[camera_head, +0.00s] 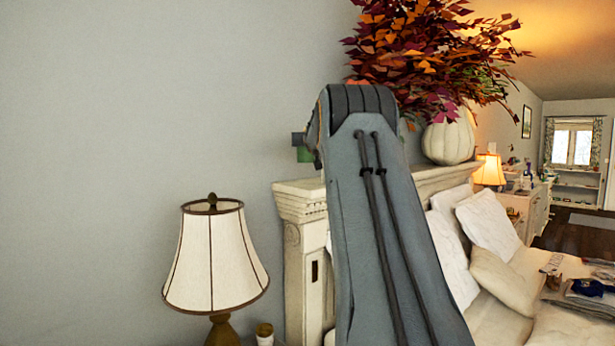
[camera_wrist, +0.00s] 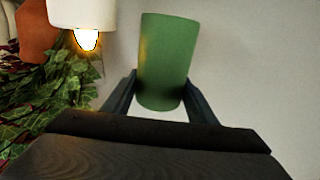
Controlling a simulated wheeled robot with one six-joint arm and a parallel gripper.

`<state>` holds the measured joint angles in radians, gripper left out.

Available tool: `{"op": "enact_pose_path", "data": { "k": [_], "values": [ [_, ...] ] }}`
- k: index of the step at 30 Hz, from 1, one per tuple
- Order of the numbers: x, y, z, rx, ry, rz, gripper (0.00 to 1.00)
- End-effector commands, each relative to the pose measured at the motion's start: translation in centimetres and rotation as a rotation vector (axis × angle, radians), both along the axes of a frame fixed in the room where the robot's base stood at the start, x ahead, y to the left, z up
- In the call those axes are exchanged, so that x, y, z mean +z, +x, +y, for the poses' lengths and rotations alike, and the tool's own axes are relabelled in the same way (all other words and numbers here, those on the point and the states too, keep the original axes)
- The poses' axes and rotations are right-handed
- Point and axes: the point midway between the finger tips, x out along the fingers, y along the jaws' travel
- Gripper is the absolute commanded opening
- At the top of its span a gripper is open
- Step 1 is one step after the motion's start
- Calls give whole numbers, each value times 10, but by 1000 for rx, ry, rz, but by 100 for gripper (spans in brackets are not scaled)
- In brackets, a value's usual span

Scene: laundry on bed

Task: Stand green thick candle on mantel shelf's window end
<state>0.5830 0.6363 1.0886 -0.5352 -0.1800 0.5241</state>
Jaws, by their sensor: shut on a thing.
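The green thick candle (camera_wrist: 165,55) stands out in the wrist view, slightly tilted between the two dark fingers of my gripper (camera_wrist: 160,92), which is shut on it. In the head view only a small green part of the candle (camera_head: 305,155) shows beside my arm, above the near left end of the cream mantel shelf (camera_head: 298,187). My arm hides most of the gripper and part of the shelf there. I cannot tell whether the candle's base touches the shelf.
A white pumpkin vase (camera_head: 449,142) with autumn leaves (camera_head: 420,45) stands on the shelf, right of my arm. The wrist view shows a white candle-like thing (camera_wrist: 82,12), an orange object (camera_wrist: 36,32) and ivy (camera_wrist: 50,95). A lamp (camera_head: 213,260) stands lower left. A window (camera_head: 572,147) is far right.

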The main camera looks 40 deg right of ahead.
Motion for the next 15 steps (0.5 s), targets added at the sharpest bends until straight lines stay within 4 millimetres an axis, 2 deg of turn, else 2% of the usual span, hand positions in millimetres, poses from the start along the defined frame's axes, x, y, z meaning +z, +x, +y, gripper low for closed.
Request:
{"op": "enact_pose_path", "data": {
  "k": [1, 3, 11, 15],
  "values": [
    [-15, 2, 1, 1, 2, 1, 22],
    [-27, 2, 3, 4, 4, 3, 22],
    [-51, 2, 3, 3, 1, 2, 22],
    [-71, 1, 1, 2, 3, 3, 22]
  ]
}}
